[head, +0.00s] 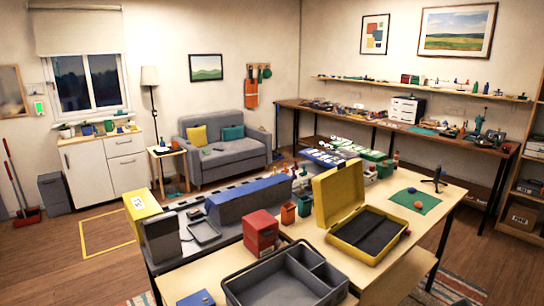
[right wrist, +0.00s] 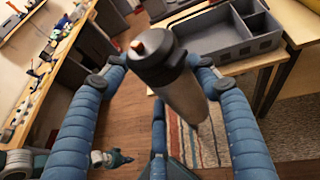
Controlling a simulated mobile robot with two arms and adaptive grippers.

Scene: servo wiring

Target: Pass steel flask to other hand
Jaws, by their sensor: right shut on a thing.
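The steel flask (right wrist: 184,97) shows in the right wrist view, with a silver-grey body, a black cap and a small orange-brown spot on top. It is tilted, its cap toward the upper left of the picture. My right gripper (right wrist: 160,77) has its blue padded fingers on both sides of the flask and is shut on it, near the cap. The flask is held above the floor. Neither gripper nor the flask shows in the head view. My left gripper is not in view.
A grey divided tray (head: 285,278), an open yellow case (head: 338,197), a red box (head: 261,232) and a blue-topped block (head: 248,200) crowd the near table. The tray also shows in the right wrist view (right wrist: 226,47). Below the flask are wooden floor and a striped rug (right wrist: 190,143).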

